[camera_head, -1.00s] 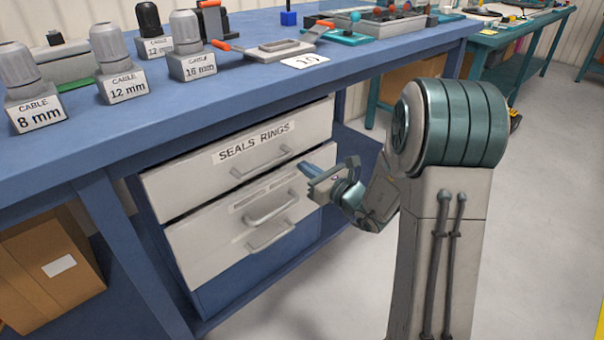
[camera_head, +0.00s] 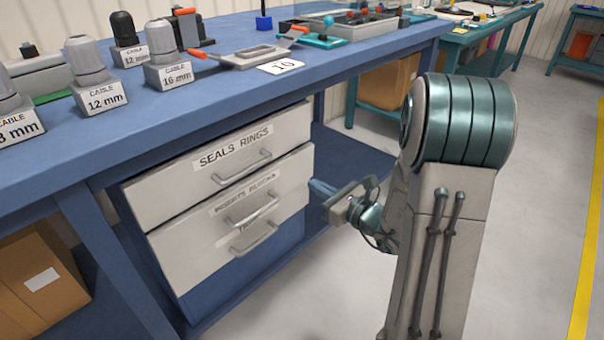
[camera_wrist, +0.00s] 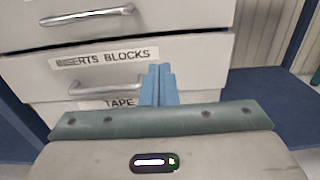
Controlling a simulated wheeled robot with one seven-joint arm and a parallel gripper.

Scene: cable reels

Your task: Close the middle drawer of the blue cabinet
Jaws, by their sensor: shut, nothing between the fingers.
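The blue cabinet (camera_head: 210,302) under the blue workbench has white drawer fronts. The top drawer (camera_head: 285,128) is labelled SEALS RINGS. The middle drawer (camera_head: 293,182), labelled INSERTS BLOCKS, also shows in the wrist view (camera_wrist: 205,62). Its front seems to stand somewhat forward, hiding the upper part of the bottom drawer. How far out it is I cannot tell. The TAPE label (camera_wrist: 120,103) lies just below it. My gripper (camera_head: 318,188) is shut and empty, its blue fingertips (camera_wrist: 158,72) at the right part of the middle drawer's front. Whether they touch it I cannot tell.
Labelled cable glands (camera_head: 90,80), a tray (camera_head: 255,56) and a number card (camera_head: 281,68) sit on the benchtop (camera_head: 200,115) above the drawers. A cardboard box (camera_head: 40,275) stands left of the cabinet. The floor (camera_head: 545,160) to the right is clear.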

